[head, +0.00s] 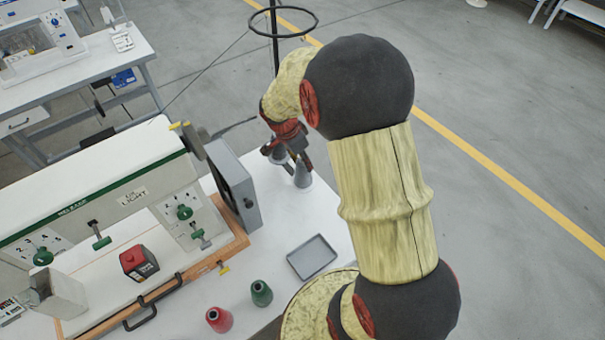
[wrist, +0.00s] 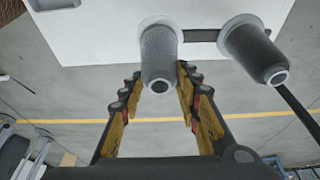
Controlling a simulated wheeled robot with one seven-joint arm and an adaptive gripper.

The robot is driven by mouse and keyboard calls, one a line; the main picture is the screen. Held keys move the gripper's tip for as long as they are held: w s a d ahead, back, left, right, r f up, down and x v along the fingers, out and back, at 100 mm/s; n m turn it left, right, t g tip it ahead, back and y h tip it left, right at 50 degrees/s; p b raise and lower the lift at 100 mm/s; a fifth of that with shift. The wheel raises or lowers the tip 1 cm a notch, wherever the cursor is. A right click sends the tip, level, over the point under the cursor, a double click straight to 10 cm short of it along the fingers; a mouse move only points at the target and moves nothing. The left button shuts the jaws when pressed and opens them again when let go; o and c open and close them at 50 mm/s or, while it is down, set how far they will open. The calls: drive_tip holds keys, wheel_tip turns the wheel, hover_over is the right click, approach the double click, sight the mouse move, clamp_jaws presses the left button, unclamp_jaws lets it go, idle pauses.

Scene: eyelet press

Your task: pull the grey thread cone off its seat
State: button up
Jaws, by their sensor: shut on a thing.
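Two grey cones show in the wrist view. One grey thread cone (wrist: 158,58) lies between my gripper's (wrist: 160,78) fingertips, its narrow end with a pale hole facing the camera. The second grey cone (wrist: 253,50) stands apart to the right, outside the fingers. My gripper is shut on the first cone. In the head view my gripper (head: 287,148) is low at the table's far right part, with a grey cone (head: 302,175) beside its fingers. The fingers partly cover the cones there. The seat under the held cone is hidden, so I cannot tell whether the cone touches it.
A white table (head: 325,223) carries a small grey tray (head: 311,257), a green cone (head: 261,293) and a red cone (head: 219,319). The press machine (head: 110,215) and a grey box (head: 233,185) stand left of my gripper. A black pole with a ring (head: 282,22) rises behind.

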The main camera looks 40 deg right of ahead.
drive_tip(key=shift+r, duration=0.35)
wheel_tip(320, 180, up, 11)
drive_tip(key=p, duration=0.5)
idle(2.2)
drive_tip(key=shift+w+a, duration=0.1)
idle(0.4)
